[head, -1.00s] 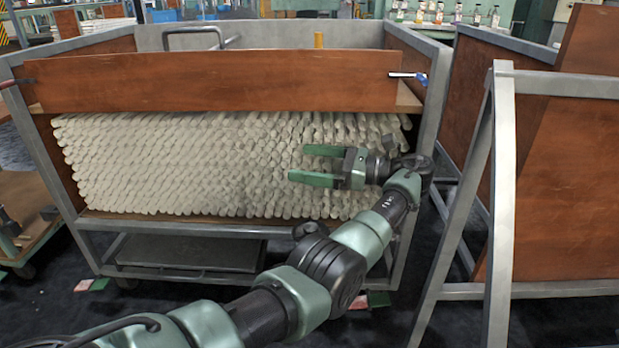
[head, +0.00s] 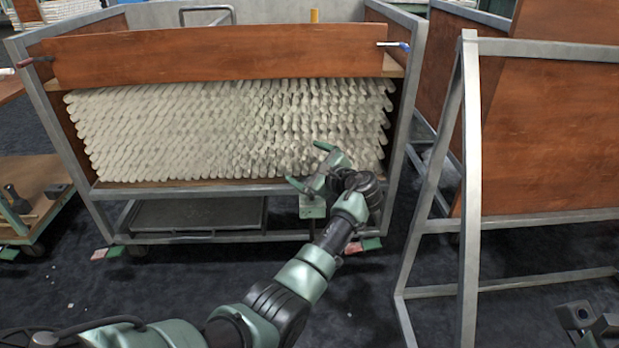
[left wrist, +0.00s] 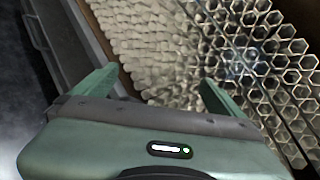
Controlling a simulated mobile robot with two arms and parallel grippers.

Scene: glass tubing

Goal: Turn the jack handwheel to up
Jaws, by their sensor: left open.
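My left gripper (head: 308,165) is open and empty in front of the cart's lower right part, its two green fingers apart. In the left wrist view the same open fingers (left wrist: 160,78) face the ends of the stacked glass tubes (left wrist: 235,50). A small pale green block (head: 312,207) shows just below the gripper at the cart's lower rail; I cannot tell whether it belongs to a jack. No handwheel can be made out. Dark and green parts at the lower right edge (head: 590,322) look like my right gripper, cut off by the frame.
The metal cart (head: 230,192) holds the tubes (head: 200,130) behind a brown board (head: 220,55). A lower shelf (head: 195,213) lies beneath. A slanted metal frame (head: 470,180) stands at right.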

